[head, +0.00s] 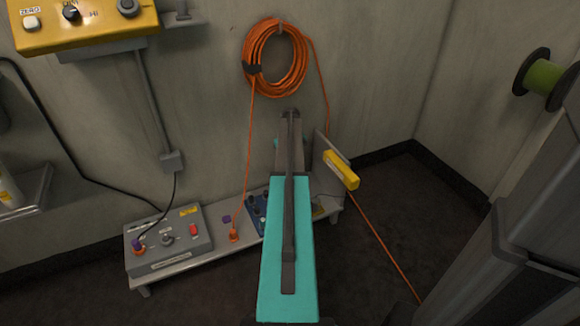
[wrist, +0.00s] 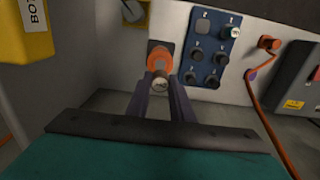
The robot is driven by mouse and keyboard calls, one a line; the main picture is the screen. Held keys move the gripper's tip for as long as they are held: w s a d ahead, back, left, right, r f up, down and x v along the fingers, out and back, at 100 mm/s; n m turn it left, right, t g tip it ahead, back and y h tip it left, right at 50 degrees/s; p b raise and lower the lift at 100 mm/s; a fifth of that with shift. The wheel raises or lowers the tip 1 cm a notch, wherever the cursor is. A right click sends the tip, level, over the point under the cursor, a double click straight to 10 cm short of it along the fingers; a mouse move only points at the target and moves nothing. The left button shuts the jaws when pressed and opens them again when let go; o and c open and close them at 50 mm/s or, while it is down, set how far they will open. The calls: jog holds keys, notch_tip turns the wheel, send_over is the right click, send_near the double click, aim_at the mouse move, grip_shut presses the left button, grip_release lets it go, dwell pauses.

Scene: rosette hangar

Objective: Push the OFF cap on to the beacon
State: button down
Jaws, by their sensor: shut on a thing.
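In the wrist view my gripper (wrist: 162,86) is shut on a small round cap (wrist: 158,90), with one dark finger on each side of it. The cap's pale end face carries dark marks too small to read. Directly beyond the cap is a round orange beacon (wrist: 158,57) on a dark mount. The cap overlaps the beacon's lower edge in the picture; I cannot tell whether they touch. In the head view my teal arm hides the gripper, the cap and the beacon.
A blue panel (wrist: 212,48) with several knobs stands right of the beacon. A yellow box (wrist: 24,28) is at left. An orange cable (wrist: 257,105) runs at right, near a grey box (wrist: 297,78). In the head view, a low shelf (head: 214,221) carries the grey box.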

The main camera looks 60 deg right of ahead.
jog(key=shift+f, duration=0.2)
jog(key=shift+f, duration=2.7)
jog(key=shift+p, duration=1.15)
jog(key=shift+f+p, duration=0.4)
jog(key=shift+f, duration=0.05)
dwell(2.1)
jog(key=c, duration=1.5)
grip_release()
